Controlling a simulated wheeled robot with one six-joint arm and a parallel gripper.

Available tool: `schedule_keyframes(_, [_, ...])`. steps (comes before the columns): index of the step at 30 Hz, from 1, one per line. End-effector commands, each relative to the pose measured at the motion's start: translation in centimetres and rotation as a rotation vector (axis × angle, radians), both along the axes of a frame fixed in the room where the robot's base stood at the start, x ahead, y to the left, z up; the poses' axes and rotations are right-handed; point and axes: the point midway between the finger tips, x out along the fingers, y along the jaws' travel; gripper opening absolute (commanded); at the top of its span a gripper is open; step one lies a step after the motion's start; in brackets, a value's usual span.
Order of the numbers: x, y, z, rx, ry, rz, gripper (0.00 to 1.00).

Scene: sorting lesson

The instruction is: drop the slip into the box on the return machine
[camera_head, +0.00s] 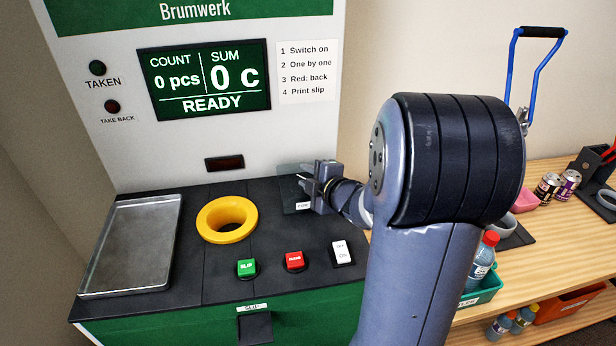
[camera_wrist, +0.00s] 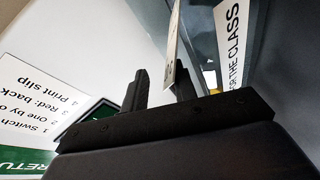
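The return machine (camera_head: 75,60) fills the left of the head view, and its screen (camera_head: 205,78) reads 0 pcs, 0 c, READY. A see-through box (camera_head: 292,170) with a small white label stands on the right of its dark top. My gripper (camera_head: 304,179) is at this box; the head view is too small to tell how deep it is. In the wrist view the two dark fingers (camera_wrist: 160,88) stand apart. A thin pale slip (camera_wrist: 172,45) shows nearly edge-on between them, close to the right finger. A label ending "THE CLASS" (camera_wrist: 230,50) is beside it.
A yellow ring (camera_head: 227,219) surrounds an opening, with a metal tray (camera_head: 132,245) to its left. Green (camera_head: 247,268), red (camera_head: 294,261) and white (camera_head: 341,252) switches line the front. A wooden shelf (camera_head: 540,250) with bottles and cans is at the right.

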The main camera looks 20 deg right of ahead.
Motion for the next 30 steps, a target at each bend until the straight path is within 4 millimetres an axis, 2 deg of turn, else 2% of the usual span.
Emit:
schedule_keyframes(5, [-1.6, -0.4, 0.6, -0.002, -0.002, -0.003, 0.27])
schedule_keyframes(18, [-8.6, -1.6, 2.9, -0.001, -0.003, -0.004, 0.27])
schedule_keyframes(24, [-9.9, -1.8, 3.3, 0.0, -0.002, -0.001, 0.27])
schedule_keyframes(30, [-10.1, -1.8, 3.3, 0.001, 0.0, 0.0, 0.27])
